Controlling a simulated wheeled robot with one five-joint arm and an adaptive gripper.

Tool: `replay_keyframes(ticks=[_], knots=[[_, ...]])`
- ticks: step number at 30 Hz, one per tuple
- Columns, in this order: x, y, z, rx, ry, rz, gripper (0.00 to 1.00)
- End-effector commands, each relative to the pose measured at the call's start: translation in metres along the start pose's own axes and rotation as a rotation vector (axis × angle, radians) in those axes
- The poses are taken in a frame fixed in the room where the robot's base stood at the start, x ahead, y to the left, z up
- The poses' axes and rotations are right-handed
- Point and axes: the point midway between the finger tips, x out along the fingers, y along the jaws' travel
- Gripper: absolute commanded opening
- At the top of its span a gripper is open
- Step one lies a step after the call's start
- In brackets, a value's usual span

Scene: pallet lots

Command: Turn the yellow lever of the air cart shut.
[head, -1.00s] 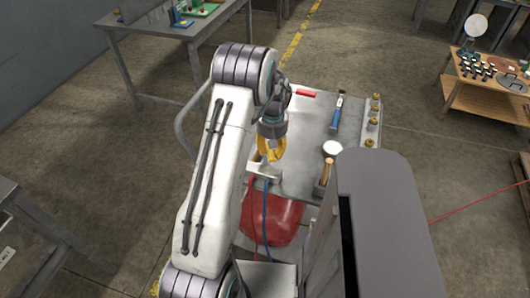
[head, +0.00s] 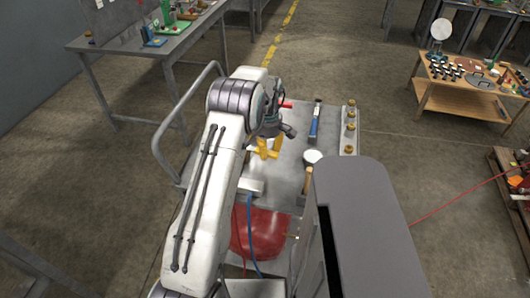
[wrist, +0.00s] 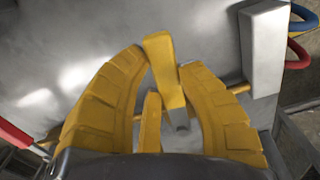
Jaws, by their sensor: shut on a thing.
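The air cart (head: 287,165) has a grey metal top with a red tank (head: 262,232) below it. My gripper (head: 264,150) has yellow fingers and reaches down over the cart top. In the wrist view my gripper (wrist: 162,64) has its fingertips closed in on both sides of the yellow lever (wrist: 165,72), a flat bar ending near a small grey stem. A second short yellow piece lies between the fingers, nearer the palm; I cannot tell what it belongs to. In the head view the fingers and arm hide the lever.
A blue-handled tool (head: 315,124), a white round piece (head: 312,157) and brass fittings (head: 350,127) are on the cart top's right part. A pale block (head: 251,188) stands near the hoses (head: 249,222). A rail (head: 170,130) runs at left. A wooden table (head: 470,95) stands right.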

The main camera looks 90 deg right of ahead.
Motion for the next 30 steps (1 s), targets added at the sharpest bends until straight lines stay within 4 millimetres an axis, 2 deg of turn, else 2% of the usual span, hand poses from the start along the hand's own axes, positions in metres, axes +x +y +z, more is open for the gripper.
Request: replay_keyframes(ticks=[10, 26, 27, 30], knots=[[0.0026, 0.0087, -0.0011, -0.121, 0.000, -0.006, 0.00], [0.0027, 0.0106, -0.0019, -0.143, 0.000, -0.004, 0.00], [0.0027, 0.0106, -0.0019, -0.142, 0.000, -0.004, 0.37], [0.0022, 0.0108, -0.0019, -0.141, 0.000, -0.003, 0.46]])
